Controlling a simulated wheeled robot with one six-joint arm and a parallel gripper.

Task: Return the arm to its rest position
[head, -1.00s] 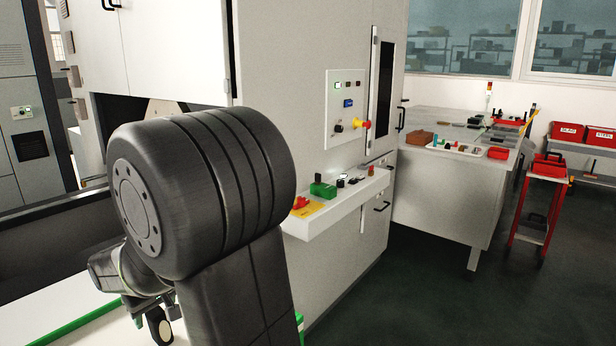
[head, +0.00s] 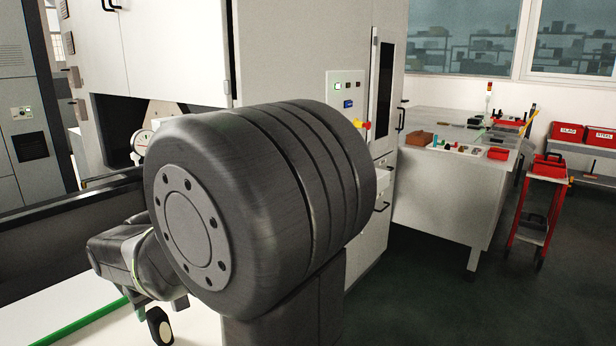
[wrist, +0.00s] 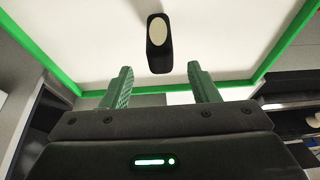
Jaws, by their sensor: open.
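My gripper (wrist: 160,69) shows in the wrist view with its two green fingers apart and nothing between them. It faces a white surface with a green border (wrist: 230,45). A dark upright piece with a pale oval face (wrist: 158,45) stands beyond the fingertips; I cannot tell its distance. In the head view my own dark arm fills the lower middle, its large round joint in front of the grey machine cabinet (head: 285,60).
The white surface's green edge (head: 85,327) lies at lower left. A bench (head: 440,200) with small items and a red cart (head: 535,205) stand at right. Dark floor (head: 430,300) is clear there.

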